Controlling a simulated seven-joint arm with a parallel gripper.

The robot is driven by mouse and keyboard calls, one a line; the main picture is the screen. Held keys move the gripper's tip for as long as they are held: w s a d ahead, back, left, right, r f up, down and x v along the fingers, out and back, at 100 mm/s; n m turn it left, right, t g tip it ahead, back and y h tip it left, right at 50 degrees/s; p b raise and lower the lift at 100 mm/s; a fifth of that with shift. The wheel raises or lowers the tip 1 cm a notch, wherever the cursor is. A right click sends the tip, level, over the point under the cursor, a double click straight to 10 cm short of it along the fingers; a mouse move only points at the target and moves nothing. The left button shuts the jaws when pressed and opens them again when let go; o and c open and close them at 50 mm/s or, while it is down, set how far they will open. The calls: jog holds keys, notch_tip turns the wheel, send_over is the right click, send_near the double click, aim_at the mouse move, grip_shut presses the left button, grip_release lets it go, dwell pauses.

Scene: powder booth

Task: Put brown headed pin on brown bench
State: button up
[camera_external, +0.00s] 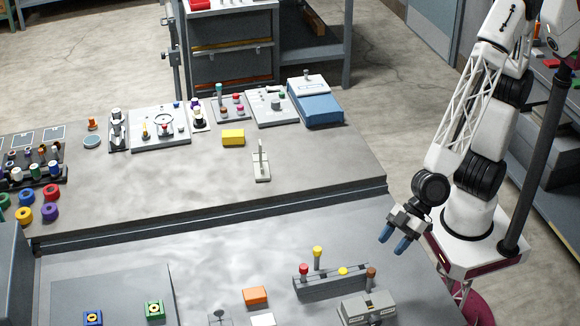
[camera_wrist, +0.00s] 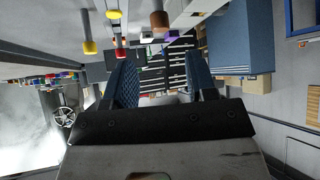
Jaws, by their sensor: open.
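The brown headed pin (camera_external: 371,273) stands upright at the right of the near bench. Its lower end is at the right end of a dark rack, by a grey block, and I cannot tell which holds it. In the wrist view a brown head (camera_wrist: 159,19) shows at the top, beyond the fingertips. The brown bench (camera_external: 320,165) appears to be the far, brownish-grey table top. My gripper (camera_external: 394,239) is open and empty, above and right of the pin in the external view. Its blue fingers (camera_wrist: 160,65) are apart in the wrist view, with nothing between them.
Red (camera_external: 303,269) and yellow (camera_external: 317,252) headed pins stand at the dark rack (camera_external: 325,286). The grey block (camera_external: 368,308) and an orange block (camera_external: 255,296) are near. A yellow block (camera_external: 233,137) and white stand (camera_external: 261,165) sit on the far bench, with free room around them.

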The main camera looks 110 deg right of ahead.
jog(key=s+d+r+m+g+h, duration=0.1)
jog(key=s+d+r, duration=0.3)
jog(key=d, duration=0.5)
jog(key=s+d+r+m+g+h, duration=0.1)
jog(key=s+d+r+m+g, duration=0.1)
jog(key=s+d+r, duration=0.3)
jog(key=s+d+r+m+g+h, duration=0.1)
jog(key=s+d+r, duration=0.3)
jog(key=s+d, duration=0.4)
jog(key=d+g, duration=0.1)
jog(key=d, duration=0.4)
jog(key=shift+s+d+r+m+g+h, duration=0.2)
jog(key=shift+d+r+m+g+h, duration=0.1)
jog(key=shift+m+g, duration=0.1)
